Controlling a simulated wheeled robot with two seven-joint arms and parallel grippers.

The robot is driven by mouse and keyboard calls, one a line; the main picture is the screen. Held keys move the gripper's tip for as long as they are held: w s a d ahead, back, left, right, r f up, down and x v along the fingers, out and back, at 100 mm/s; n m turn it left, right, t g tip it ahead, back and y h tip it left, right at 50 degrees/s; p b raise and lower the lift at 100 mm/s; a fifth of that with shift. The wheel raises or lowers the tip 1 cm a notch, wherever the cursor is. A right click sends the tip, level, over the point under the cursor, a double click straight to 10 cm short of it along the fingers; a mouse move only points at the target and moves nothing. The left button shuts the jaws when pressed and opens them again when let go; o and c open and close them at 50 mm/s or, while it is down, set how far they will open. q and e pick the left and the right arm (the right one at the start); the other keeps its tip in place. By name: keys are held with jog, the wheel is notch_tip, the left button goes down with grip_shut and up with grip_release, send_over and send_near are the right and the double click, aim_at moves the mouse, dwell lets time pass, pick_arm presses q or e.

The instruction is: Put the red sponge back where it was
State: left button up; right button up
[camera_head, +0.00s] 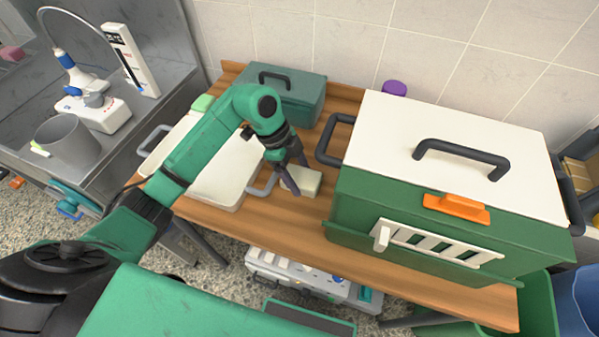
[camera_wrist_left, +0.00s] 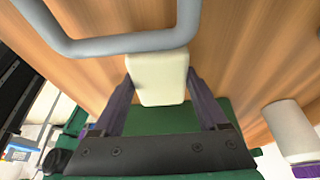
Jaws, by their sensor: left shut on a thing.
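My left gripper (camera_head: 290,178) is low over the wooden table, between the white tray and the large carrier. It is shut on a pale cream block (camera_head: 301,180). In the left wrist view the cream block (camera_wrist_left: 158,78) sits between the two dark fingers (camera_wrist_left: 163,110), just beside a grey handle. I cannot tell whether the block touches the table. No clearly red sponge shows near the gripper. A small pinkish-red block (camera_head: 12,53) shows at the far upper left. My right gripper is not in view.
A white tray (camera_head: 222,185) with grey handles (camera_wrist_left: 130,43) lies left of the gripper. A green carrier with a white lid (camera_head: 385,125) stands right. Behind are a teal box (camera_head: 300,98) and a purple-topped item (camera_head: 394,88). A green block (camera_head: 203,103) lies near the tray.

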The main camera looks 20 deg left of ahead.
pick_arm(q)
jog(key=shift+a, duration=0.15)
jog(key=shift+a+f, duration=0.1)
jog(key=o, duration=1.1)
jog(key=shift+r, duration=0.25)
jog(key=b+v, duration=0.2)
jog(key=v, duration=0.9)
jog(key=shift+r, duration=0.35)
jog(key=shift+a, duration=0.15)
